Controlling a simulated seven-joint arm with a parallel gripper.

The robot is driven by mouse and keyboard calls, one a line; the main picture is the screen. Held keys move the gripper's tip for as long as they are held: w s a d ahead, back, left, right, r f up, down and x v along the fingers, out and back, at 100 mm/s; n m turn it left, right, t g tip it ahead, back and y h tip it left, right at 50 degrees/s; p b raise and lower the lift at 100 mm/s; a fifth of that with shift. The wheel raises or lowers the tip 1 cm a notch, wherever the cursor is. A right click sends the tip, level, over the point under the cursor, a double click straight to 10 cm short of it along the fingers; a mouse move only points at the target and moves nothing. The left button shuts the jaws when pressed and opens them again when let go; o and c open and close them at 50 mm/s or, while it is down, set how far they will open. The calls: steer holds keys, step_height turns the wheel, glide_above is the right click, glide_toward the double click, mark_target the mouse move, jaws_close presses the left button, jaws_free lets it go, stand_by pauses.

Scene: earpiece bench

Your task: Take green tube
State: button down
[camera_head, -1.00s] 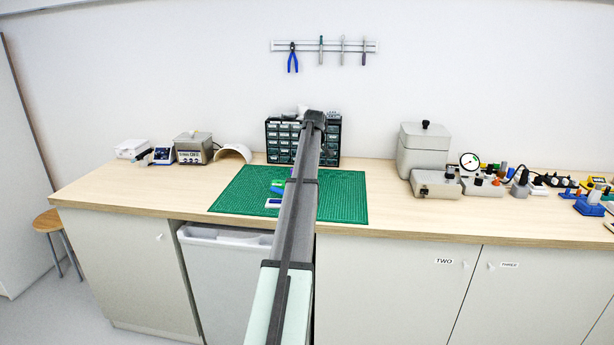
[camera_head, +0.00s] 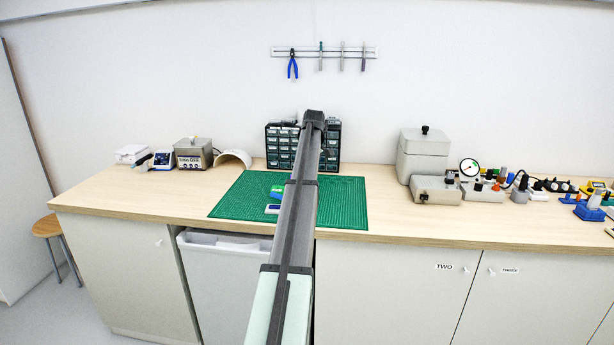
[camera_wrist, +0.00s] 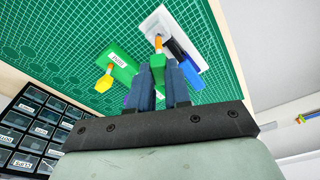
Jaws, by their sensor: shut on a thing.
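In the wrist view, my gripper (camera_wrist: 166,80) has blue fingers shut on a slim green tube (camera_wrist: 157,62) with an orange tip. Its lower part is hidden between the fingers. Left of the fingers, a larger green piece with a white label (camera_wrist: 120,62) and a yellow end (camera_wrist: 104,83) lies over the green mat. I cannot tell from the label what it reads. In the head view, my arm hides the gripper and what it holds.
The green cutting mat (camera_head: 240,195) carries a white flat piece (camera_wrist: 158,20) and a blue piece (camera_wrist: 193,78) close to the fingers. A drawer cabinet (camera_head: 281,147) stands behind. Grey boxes (camera_head: 424,150) stand right of the mat. The mat's right part is clear.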

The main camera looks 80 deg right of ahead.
steer(key=shift+r, duration=0.35)
steer(key=shift+r, duration=2.45)
